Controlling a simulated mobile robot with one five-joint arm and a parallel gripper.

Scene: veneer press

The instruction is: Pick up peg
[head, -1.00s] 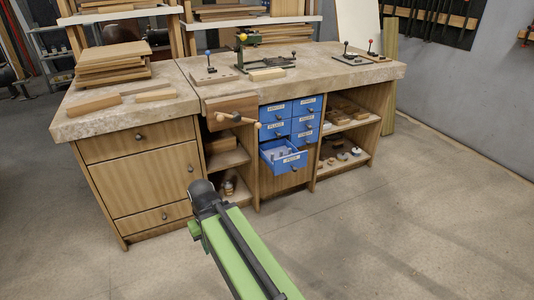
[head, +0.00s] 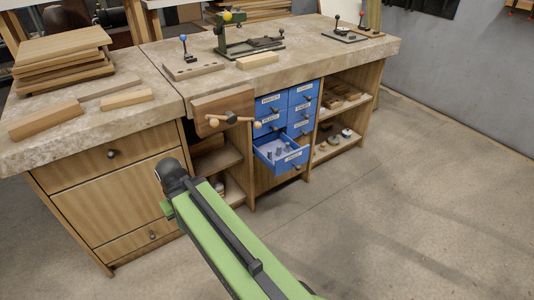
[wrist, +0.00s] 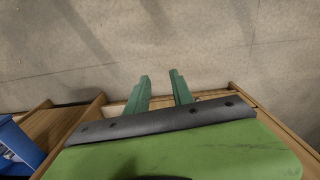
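Small grey pegs (head: 281,151) stand in an open blue drawer (head: 291,160), the lowest drawer of a blue unit under the bench; its label is too small to read. In the wrist view, my gripper (wrist: 160,78) has its two green fingers apart, with nothing between them but floor beyond. The head view shows my arm low in front of the bench, left of the open drawer and apart from it; the fingers are mostly hidden there. A blue drawer edge (wrist: 14,140) shows at the wrist view's left edge, with no peg clear in it.
A wooden vise (head: 222,112) with a handle (head: 232,118) juts out above and left of the open drawer. Open shelves (head: 340,137) with small parts stand to the right. Wood boards (head: 62,55) lie on the bench. The floor (head: 400,210) at right is clear.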

